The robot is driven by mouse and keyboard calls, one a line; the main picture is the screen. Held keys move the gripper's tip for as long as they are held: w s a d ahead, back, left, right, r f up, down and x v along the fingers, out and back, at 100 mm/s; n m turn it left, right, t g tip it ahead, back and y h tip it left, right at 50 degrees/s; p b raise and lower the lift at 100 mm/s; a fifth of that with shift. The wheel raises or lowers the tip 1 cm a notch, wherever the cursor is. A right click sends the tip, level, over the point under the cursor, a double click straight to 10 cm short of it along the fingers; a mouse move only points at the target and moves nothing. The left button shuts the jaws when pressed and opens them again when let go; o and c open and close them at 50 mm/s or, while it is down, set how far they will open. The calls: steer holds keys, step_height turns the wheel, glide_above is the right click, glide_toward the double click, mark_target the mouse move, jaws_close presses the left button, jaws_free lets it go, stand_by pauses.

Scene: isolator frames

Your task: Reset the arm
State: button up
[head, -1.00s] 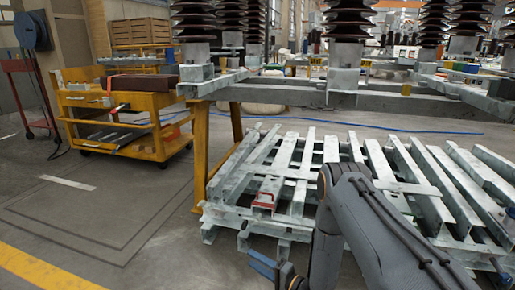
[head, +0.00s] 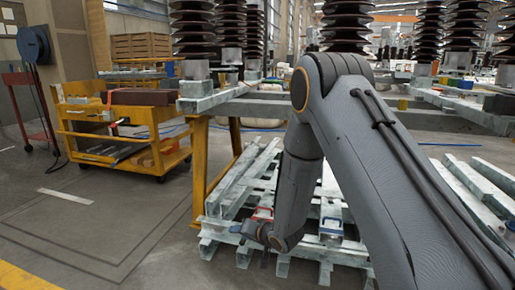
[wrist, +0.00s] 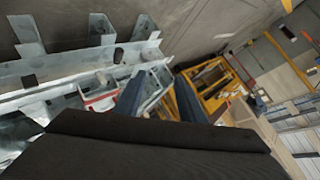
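My arm (head: 345,130) is grey. It rises from the lower right, bends high in the head view and hangs down over the metal beams. My gripper (head: 246,236) is low, in front of the near edge of the beam stack (head: 232,205). In the wrist view its two dark blue fingers (wrist: 160,98) stand apart with nothing seen between them. A red-framed piece (head: 263,213) is on the stack just behind my gripper in the head view. It also shows left of the fingers in the wrist view (wrist: 101,99).
A yellow cart (head: 120,130) stands at the left, beside a yellow-legged metal frame (head: 199,160) carrying dark ribbed insulators (head: 193,30).

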steer(key=s+r+n+g+h, duration=0.3)
steer(key=s+r+h, duration=0.1)
steer(key=s+r, duration=1.15)
steer(key=s+d+r+n+g+h, duration=0.1)
steer(key=s+r+n+g, duration=0.15)
steer(key=s, duration=0.75)
steer(key=s+d+r+n+g+p, duration=0.15)
steer(key=s+r, duration=0.25)
steer(key=s, duration=0.5)
steer(key=s+d+r+n+g+h, duration=0.1)
steer(key=s+d+r+g, duration=0.15)
steer(key=s, duration=0.75)
steer(key=d+r+m+p, duration=0.2)
steer(key=d+r+p, duration=0.4)
steer(key=r+p, duration=0.3)
steer(key=d+r+m+h+p, duration=0.1)
steer(key=d+r+p, duration=0.6)
steer(key=p, duration=0.9)
steer(key=d+r+m+p, duration=0.3)
steer(key=d+r+p, duration=0.4)
steer(key=r+p, duration=0.6)
steer(key=shift+s+r, duration=0.2)
steer(key=shift+s, duration=0.1)
